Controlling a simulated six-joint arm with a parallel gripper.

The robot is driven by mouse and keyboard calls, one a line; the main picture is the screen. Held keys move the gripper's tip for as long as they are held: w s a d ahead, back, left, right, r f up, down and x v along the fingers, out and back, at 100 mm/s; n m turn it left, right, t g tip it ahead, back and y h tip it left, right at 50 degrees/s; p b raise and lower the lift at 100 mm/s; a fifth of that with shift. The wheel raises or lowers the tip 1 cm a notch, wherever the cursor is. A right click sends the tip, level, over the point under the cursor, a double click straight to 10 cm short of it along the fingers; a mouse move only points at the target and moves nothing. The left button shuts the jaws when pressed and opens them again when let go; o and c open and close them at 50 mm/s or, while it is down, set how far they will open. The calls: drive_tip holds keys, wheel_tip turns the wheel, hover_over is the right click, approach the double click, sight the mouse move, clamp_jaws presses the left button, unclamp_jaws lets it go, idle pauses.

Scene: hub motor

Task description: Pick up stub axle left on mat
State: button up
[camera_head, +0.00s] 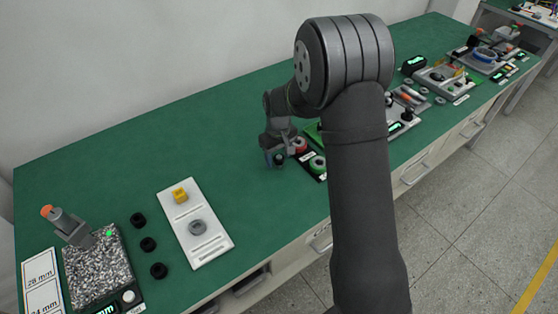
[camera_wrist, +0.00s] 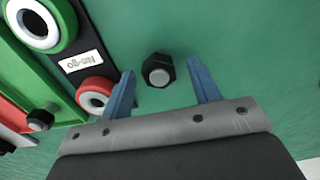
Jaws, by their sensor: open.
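A small black hexagonal part with a pale grey round end, which looks like the stub axle (camera_wrist: 158,70), stands on the green mat (camera_wrist: 240,40). In the wrist view it sits between the two blue fingertips of my gripper (camera_wrist: 162,72). The gripper is open, with a visible gap on each side of the part. I cannot tell how far the fingertips are above the mat. In the head view my gripper (camera_head: 275,159) points down at the middle of the bench, and its fingers largely hide the part.
Left of the part in the wrist view is a black plate with a red ring (camera_wrist: 95,95), a "No-go" label (camera_wrist: 82,62) and a green ring (camera_wrist: 40,22). A white tray (camera_head: 212,243) and several black pieces (camera_head: 148,244) stand at the left of the bench.

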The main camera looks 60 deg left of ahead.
drive_tip(key=shift+f, duration=0.5)
drive_tip(key=c, duration=1.2)
drive_tip(key=shift+r, duration=0.1)
